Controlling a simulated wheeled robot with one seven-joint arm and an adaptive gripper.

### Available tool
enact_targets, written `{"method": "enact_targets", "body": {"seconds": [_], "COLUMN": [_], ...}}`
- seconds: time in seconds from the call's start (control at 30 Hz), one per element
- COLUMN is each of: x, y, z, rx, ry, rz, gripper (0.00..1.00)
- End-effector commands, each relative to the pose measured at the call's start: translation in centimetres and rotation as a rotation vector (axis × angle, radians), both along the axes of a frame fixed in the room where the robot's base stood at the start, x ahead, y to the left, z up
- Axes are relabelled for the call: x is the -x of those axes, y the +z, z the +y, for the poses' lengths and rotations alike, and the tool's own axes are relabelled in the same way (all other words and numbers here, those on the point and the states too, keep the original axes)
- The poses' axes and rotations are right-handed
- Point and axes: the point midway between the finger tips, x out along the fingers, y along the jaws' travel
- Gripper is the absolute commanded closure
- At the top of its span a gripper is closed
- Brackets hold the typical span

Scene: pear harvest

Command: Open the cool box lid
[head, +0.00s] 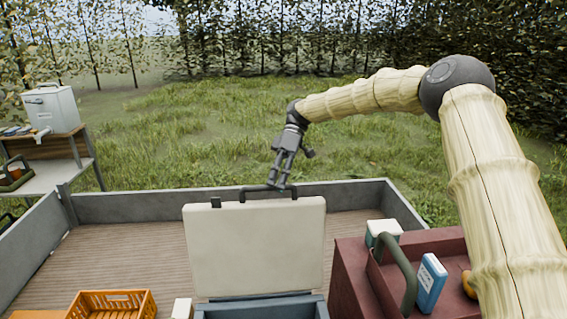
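The cool box (262,308) stands at the bottom middle of the head view, its blue-grey rim cut off by the frame edge. Its pale cream lid (255,245) stands up, roughly upright, at the back of the box. A dark handle (243,193) runs along the lid's top edge. My gripper (279,184) points down at the right part of this handle, with its fingertips at or touching it. Whether the fingers close around the handle is too small to tell. The inside of the box is mostly out of view.
The box stands in a grey-walled cart bed (130,207) with a plank floor. An orange crate (112,303) is at left. A dark red box (350,280) with a green handle and blue-and-white pack (430,284) is at right. A side table (45,181) holds a white container (50,108).

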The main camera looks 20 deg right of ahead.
Motion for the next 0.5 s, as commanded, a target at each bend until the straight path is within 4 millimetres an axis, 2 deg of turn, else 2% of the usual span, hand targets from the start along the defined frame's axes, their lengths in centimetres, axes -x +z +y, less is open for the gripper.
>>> {"method": "enact_targets", "body": {"seconds": [0.23,0.5], "x": [-2.5,-4.6], "y": [3.1,5.8], "z": [-2.2,-4.1], "rx": [0.000,0.000], "ry": [-0.003,-0.001], "rz": [-0.002,0.000], "gripper": [0.63,0.63]}}
